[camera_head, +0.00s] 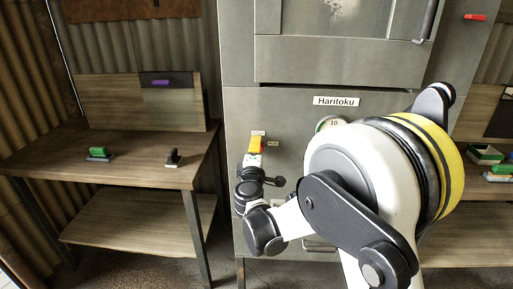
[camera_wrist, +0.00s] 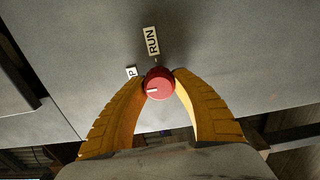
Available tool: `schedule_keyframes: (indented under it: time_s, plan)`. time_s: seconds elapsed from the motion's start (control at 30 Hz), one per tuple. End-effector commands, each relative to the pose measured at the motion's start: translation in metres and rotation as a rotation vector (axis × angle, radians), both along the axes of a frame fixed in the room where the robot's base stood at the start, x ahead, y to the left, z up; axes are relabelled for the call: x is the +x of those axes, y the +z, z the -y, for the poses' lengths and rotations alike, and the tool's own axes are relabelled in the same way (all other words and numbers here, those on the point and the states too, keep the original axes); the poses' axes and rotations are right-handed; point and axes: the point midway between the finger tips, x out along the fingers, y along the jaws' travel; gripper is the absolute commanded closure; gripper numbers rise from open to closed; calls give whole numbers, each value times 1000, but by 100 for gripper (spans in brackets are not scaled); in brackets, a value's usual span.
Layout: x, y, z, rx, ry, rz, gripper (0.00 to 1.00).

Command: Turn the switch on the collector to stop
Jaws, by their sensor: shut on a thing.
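The switch is a round red knob (camera_wrist: 158,83) with a white pointer line, on the grey collector front. In the wrist view, the two yellow fingers of my gripper (camera_wrist: 159,84) are shut on the knob from both sides. The pointer line points to the left in this view. A label reading RUN (camera_wrist: 151,41) is above the knob, and a partly hidden label ending in P (camera_wrist: 131,72) is at its upper left. In the head view, my gripper (camera_head: 255,146) is at the front of the collector (camera_head: 245,110), and the knob is hidden behind it.
A wooden workbench (camera_head: 130,146) stands at the left with a green item (camera_head: 99,153) and a dark item (camera_head: 173,158) on it. A round gauge (camera_head: 331,124) and a Haritoku plate (camera_head: 336,101) are on the collector. A right-hand shelf holds green items (camera_head: 486,154).

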Motion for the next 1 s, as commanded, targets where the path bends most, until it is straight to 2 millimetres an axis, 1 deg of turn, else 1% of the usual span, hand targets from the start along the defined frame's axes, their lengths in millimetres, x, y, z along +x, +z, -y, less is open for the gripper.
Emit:
schedule_keyframes:
  time_s: [0.53, 0.57, 0.6, 0.63, 0.9, 1.0]
  plan:
    - [0, 1, 0, -28, 0, 0, 98]
    - [0, 0, 0, -28, 0, 0, 65]
    - [0, 0, 0, -28, 0, 0, 53]
    - [0, 0, 0, -27, 0, 0, 45]
    - [0, 0, 0, -26, 0, -1, 45]
    - [-4, 0, 0, -26, 1, -1, 45]
